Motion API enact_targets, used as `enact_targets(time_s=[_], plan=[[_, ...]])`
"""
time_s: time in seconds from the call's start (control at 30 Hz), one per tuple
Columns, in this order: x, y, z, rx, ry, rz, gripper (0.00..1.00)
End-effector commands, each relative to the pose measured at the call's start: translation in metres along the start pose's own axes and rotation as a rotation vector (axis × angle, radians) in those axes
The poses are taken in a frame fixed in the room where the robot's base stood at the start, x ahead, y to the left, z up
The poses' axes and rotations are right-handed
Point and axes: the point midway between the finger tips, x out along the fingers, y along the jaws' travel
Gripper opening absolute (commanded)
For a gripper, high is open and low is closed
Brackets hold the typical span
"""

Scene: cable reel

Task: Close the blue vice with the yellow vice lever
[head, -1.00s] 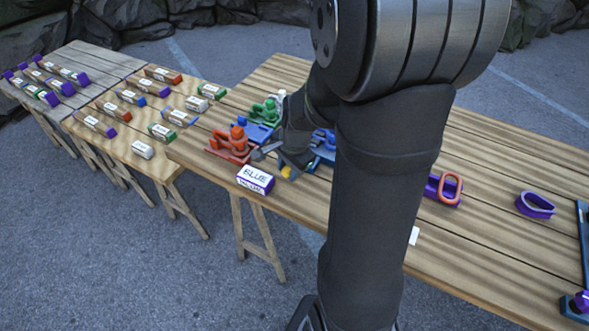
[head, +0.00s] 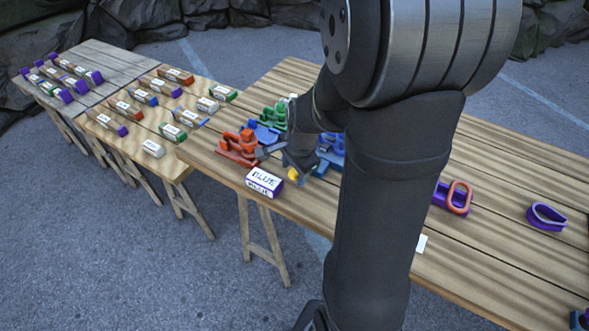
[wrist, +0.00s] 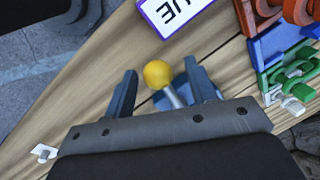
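The yellow knob of the vice lever (wrist: 158,74) sits on a thin metal rod in the wrist view, between the two fingers of my gripper (wrist: 160,84). My gripper is open, with a gap on each side of the knob. In the head view, the yellow knob (head: 292,173) shows just below my gripper (head: 283,157). The blue vice (head: 331,150) is partly hidden behind my gripper and arm. I cannot tell its jaw opening. A white and purple box marked BLUE (head: 265,181) lies at the table's front edge.
A red vice (head: 238,149) stands close left of my gripper, with a green vice (head: 274,115) behind. A purple part with an orange ring (head: 456,196) and a purple loop (head: 546,216) lie right. Side tables at left hold several labelled blocks. The table's right middle is mostly clear.

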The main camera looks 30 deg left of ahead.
Motion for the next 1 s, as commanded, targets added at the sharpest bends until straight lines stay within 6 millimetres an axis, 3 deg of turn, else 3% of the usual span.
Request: enact_targets(time_s=[0.2, 0.37, 1.0], plan=[[-0.001, 0.001, 0.000, 0.000, 0.000, 0.001, 0.52], [-0.015, 0.000, 0.000, 0.000, 0.001, 0.000, 0.52], [-0.145, 0.000, 0.000, 0.000, 0.002, -0.003, 0.52]])
